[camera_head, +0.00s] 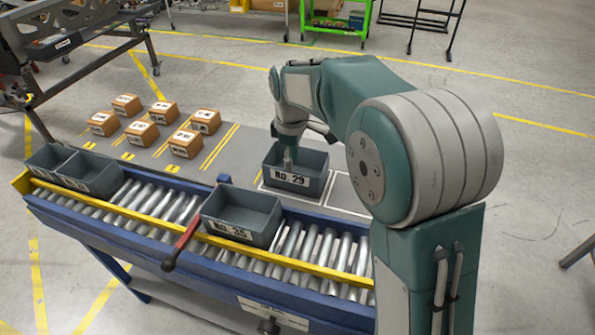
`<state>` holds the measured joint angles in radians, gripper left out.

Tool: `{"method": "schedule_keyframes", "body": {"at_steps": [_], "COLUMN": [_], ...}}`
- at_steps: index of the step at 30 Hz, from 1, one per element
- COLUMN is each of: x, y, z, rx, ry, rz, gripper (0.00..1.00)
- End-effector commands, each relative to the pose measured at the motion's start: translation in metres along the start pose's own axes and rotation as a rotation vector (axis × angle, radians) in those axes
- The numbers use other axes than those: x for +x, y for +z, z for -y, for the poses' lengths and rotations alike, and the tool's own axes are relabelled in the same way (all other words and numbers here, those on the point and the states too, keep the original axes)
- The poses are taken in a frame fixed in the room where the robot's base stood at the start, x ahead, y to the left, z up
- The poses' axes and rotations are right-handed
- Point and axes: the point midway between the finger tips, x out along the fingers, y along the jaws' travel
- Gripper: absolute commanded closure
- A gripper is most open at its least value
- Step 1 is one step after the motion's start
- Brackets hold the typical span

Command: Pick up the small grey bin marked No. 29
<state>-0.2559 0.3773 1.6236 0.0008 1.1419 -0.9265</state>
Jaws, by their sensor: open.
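The small grey bin marked No. 29 (307,183) stands upright on the grey table surface, inside a white outlined rectangle, behind the roller conveyor. Its label faces the camera. My gripper (289,160) points down at the bin's left part, with its tip at or inside the bin's opening. The fingers are small in the picture, and I cannot tell whether they touch a wall of the bin. The gripper is open.
A similar grey bin marked No. 35 (243,217) sits on the roller conveyor (150,202) beside a red lever (182,243). More grey bins (92,172) stand at the conveyor's left end. Several brown boxes (186,143) stand on the table. An empty white outline (345,192) lies right of bin No. 29.

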Motion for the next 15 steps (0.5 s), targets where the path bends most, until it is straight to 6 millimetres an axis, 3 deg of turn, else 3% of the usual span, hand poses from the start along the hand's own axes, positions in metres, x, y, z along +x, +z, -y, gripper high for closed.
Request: {"method": "schedule_keyframes", "body": {"at_steps": [15], "x": [0.056], "y": [-0.001], "z": [-0.005], "rx": [0.001], "ry": [0.0], "rz": [-0.001], "gripper": [0.54]}}
